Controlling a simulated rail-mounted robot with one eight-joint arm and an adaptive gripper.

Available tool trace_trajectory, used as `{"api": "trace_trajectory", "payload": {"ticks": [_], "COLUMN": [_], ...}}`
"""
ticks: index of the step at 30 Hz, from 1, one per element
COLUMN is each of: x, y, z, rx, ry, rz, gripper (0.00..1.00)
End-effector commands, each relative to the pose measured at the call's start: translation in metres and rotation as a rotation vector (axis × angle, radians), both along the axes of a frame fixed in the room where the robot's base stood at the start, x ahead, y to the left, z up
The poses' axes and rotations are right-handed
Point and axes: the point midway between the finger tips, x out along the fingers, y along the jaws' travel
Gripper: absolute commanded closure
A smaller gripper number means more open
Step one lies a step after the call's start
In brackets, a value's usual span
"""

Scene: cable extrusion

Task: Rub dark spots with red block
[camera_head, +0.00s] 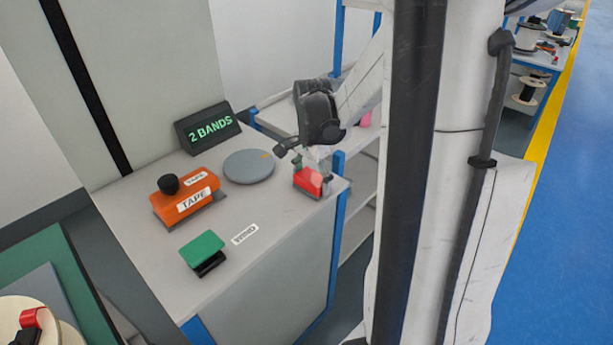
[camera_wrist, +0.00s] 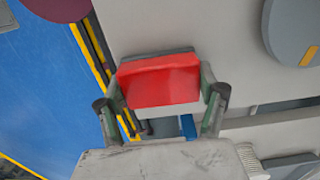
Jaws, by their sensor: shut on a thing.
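The red block (camera_head: 308,182) is at the right edge of the grey table in the head view. It fills the middle of the wrist view (camera_wrist: 160,84), with a dark strip along its far side. My gripper (camera_head: 311,167) is shut on it, with one finger on each side. I cannot tell whether the block touches the table or is just above it. I make out no dark spots in either view. A round grey disc (camera_head: 249,167) with a small orange mark lies to the left of the block; it also shows in the wrist view (camera_wrist: 288,28).
Shelving (camera_head: 360,190) stands right of the table. The table front is mostly clear.

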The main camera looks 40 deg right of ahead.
Motion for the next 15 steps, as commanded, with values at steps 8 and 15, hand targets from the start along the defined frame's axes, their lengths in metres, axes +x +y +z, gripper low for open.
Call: {"api": "trace_trajectory", "payload": {"ticks": [8,15], "x": [-0.01,-0.029], "y": [-0.001,-0.003], "z": [-0.001,-0.003], "rx": [0.0,0.0], "ry": [0.0,0.0], "rz": [0.0,-0.001], "gripper": [0.62,0.62]}}
